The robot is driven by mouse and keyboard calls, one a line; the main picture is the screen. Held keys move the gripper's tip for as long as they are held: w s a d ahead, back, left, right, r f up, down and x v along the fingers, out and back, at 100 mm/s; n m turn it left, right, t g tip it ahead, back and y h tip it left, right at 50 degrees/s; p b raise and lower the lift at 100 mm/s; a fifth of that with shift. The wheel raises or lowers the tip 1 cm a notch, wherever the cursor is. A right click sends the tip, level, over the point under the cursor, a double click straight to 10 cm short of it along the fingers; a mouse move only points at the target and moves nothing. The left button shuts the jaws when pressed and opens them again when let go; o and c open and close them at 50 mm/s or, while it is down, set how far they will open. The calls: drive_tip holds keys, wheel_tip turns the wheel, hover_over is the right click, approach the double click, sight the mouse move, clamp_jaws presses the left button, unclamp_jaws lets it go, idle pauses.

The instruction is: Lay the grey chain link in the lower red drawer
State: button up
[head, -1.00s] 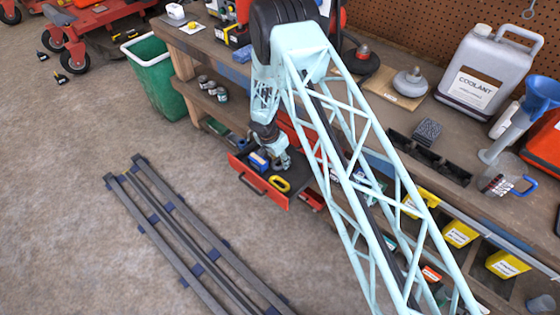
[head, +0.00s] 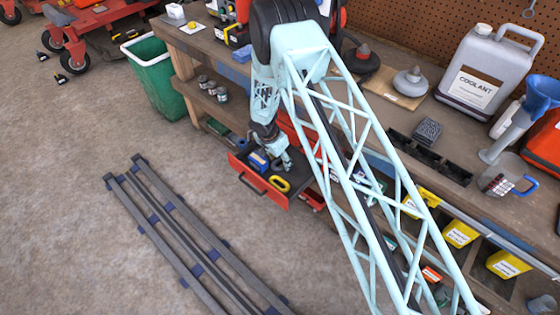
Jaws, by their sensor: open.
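A red drawer (head: 274,196) is pulled out below the bench; I cannot tell for certain that it is the lower one. A yellow ring-shaped piece (head: 279,184) and a blue and white item (head: 258,160) lie in it. My gripper (head: 287,165) points down over the drawer's inner part, with its fingers small and partly merged with the things behind. It is open. I cannot make out the grey chain link; it may be hidden by my gripper or arm.
More red cabinet front (head: 288,125) shows behind my arm. The wooden bench top (head: 400,105) holds a coolant jug (head: 478,75), a blue funnel (head: 540,95) and a black tray (head: 430,157). A green bin (head: 150,75) stands left. Metal rails (head: 185,235) lie on the floor.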

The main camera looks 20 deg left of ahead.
drive_tip(key=shift+r, duration=0.15)
drive_tip(key=p+v, duration=0.1)
drive_tip(key=v, duration=1.1)
drive_tip(key=shift+p, duration=0.3)
idle(0.4)
